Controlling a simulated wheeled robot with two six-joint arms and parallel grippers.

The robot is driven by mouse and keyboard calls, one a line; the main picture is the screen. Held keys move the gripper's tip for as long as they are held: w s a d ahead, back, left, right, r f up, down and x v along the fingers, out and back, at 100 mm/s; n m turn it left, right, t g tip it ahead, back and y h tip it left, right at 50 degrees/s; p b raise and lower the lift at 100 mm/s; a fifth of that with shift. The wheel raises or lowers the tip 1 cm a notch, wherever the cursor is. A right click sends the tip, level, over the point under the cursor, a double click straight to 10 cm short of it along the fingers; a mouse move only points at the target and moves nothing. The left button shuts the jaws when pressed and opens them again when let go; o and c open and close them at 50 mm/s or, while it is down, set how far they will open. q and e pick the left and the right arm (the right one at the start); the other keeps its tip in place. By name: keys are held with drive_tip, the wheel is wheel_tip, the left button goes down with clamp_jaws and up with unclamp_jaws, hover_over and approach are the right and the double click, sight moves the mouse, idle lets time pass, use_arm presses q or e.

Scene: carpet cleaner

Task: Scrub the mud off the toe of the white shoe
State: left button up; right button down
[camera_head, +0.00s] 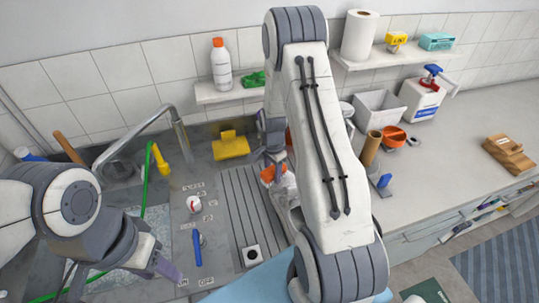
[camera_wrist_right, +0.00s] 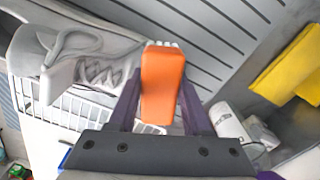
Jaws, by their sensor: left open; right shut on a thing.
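The white shoe (camera_wrist_right: 85,62), with grey-white laces, lies at the left in the right wrist view. In the head view only part of it (camera_head: 288,188) shows beside my right arm. My right gripper (camera_wrist_right: 158,95) is shut on an orange scrub brush (camera_wrist_right: 163,80), with pale bristles at its far end. The brush is close beside the shoe; I cannot tell whether they touch. The brush also shows in the head view (camera_head: 268,174). No mud is clearly visible. My left gripper (camera_head: 157,262) is open and empty at the lower left, over the sink area.
A curved faucet (camera_head: 140,128) and a green hose (camera_head: 147,180) are at the left. A yellow object (camera_head: 231,146) stands behind the ribbed drainboard (camera_head: 240,205). A white bin (camera_head: 379,110) and pump jug (camera_head: 421,98) stand on the right counter. The counter's front right is mostly clear.

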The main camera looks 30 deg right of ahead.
wheel_tip(320, 180, up, 3)
drive_tip(key=shift+d+f+p, duration=0.1)
drive_tip(key=shift+p, duration=0.2)
drive_tip(key=shift+s+r+p, duration=0.1)
drive_tip(key=shift+r+p, duration=0.2)
drive_tip(key=shift+r, duration=0.05)
drive_tip(key=shift+d+r+p, duration=0.15)
drive_tip(key=shift+r+p, duration=0.4)
drive_tip(key=shift+r, duration=0.1)
drive_tip(key=shift+r+p, duration=1.25)
drive_tip(key=shift+r, duration=0.5)
